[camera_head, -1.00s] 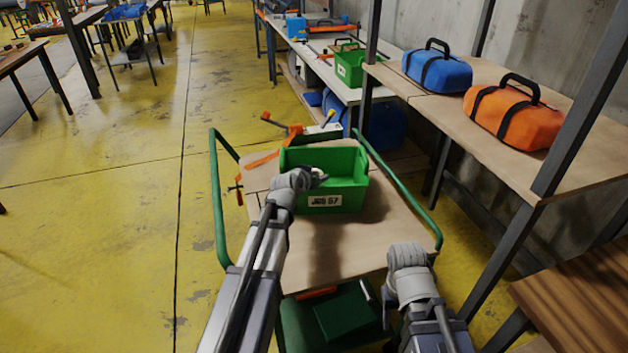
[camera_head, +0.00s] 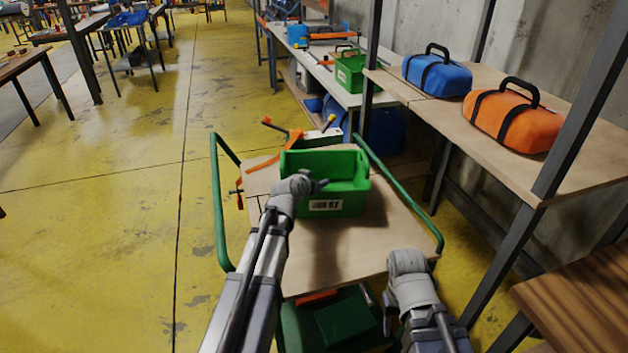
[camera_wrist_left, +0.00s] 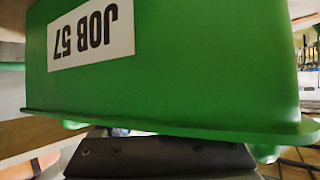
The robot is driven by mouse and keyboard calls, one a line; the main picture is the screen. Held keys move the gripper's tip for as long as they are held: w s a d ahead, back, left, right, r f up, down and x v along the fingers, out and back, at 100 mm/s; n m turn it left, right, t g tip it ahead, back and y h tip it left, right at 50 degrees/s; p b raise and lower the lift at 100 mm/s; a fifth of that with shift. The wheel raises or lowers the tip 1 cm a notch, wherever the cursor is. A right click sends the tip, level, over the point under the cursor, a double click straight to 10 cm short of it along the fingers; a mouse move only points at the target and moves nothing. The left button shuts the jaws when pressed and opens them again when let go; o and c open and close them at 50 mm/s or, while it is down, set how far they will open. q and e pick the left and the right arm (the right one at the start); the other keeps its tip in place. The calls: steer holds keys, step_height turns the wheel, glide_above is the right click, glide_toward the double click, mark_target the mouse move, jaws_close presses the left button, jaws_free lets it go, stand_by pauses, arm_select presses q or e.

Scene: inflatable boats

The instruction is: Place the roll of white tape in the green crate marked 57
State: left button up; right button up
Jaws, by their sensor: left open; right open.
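The green crate (camera_head: 338,207), marked JOB 57 on its front, stands upright on a wooden cart top (camera_head: 345,255). Its labelled wall (camera_wrist_left: 190,60) fills the left wrist view, with the label upside down. My left gripper (camera_head: 321,185) is open at the crate's front rim, its fingers over the crate's opening in the head view. The dark jaw part (camera_wrist_left: 160,158) shows beside the rim. I cannot make out the white tape; the crate's floor is hidden. My right gripper (camera_head: 408,262) is open near the cart's front right edge; its fingers are hard to see.
Green handrails (camera_head: 217,200) flank the cart. Orange-handled tools (camera_head: 290,135) lie behind the crate. A blue bag (camera_head: 437,75) and an orange bag (camera_head: 513,118) sit on the shelf at right. Another green crate (camera_head: 352,70) stands on the far bench.

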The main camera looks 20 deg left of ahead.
arm_select(q)
steer(key=shift+s+d+f, duration=0.1)
steer(key=shift+d+f, duration=0.05)
steer(key=shift+f, duration=0.1)
steer(key=shift+r+p, duration=0.45)
steer(key=shift+p, duration=0.25)
steer(key=p+v, duration=0.5)
steer(key=v, duration=0.6)
steer(key=shift+s+r+p, duration=0.15)
steer(key=shift+r+p, duration=0.25)
steer(key=shift+f, duration=0.1)
